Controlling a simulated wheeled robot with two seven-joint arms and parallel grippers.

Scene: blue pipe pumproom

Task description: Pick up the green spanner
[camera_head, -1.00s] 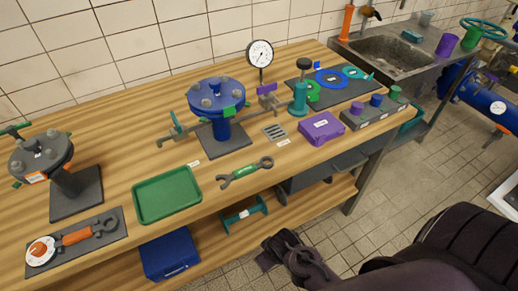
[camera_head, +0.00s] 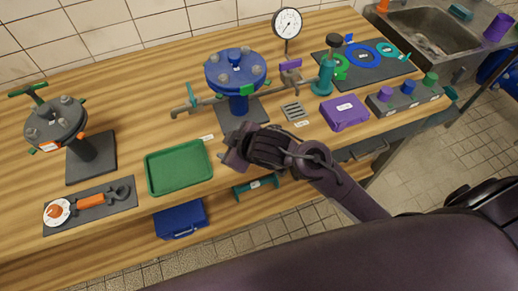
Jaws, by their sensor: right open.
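The green spanner is not visible now. Its earlier spot on the wood, right of the green tray (camera_head: 179,188), is covered by my right gripper (camera_head: 232,158). The gripper is dark and reaches in from the lower right, with its fingers pointing left over the bench front. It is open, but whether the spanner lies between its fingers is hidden. My left gripper is out of the picture.
Behind the gripper stands a blue flanged pipe (camera_head: 236,72). Right are a slotted plate (camera_head: 293,111), a purple box (camera_head: 345,112) and a teal stand (camera_head: 325,76). An orange-handled spanner (camera_head: 91,201) lies on a dark mat at left. A blue box (camera_head: 181,218) sits below the bench top.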

